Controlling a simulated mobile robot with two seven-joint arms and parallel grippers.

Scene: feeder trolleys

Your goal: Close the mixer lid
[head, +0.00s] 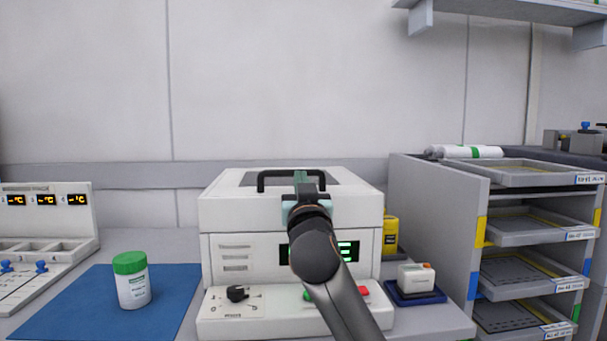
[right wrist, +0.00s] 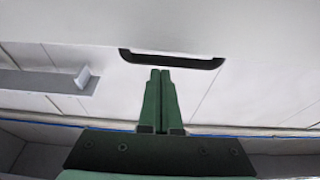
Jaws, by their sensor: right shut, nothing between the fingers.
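The white mixer (head: 217,262) stands on the bench in the middle of the head view. Its lid (head: 225,212) lies level on the body, with only a thin seam between them. A black handle (head: 262,180) is on top of the lid; it also shows in the right wrist view (right wrist: 205,64). My right gripper (head: 301,176) is shut and empty, its green fingertips at the middle of the handle. In the right wrist view the fingertips (right wrist: 160,71) point at the handle; I cannot tell if they touch it. My left gripper is not in view.
A green-capped jar (head: 133,285) stands on a blue mat (head: 60,300) at left. A yellow container (head: 390,237) and a white box on a blue tray (head: 416,278) stand right of the mixer. A shelf rack (head: 432,215) bounds the right side. Space above the mixer is clear.

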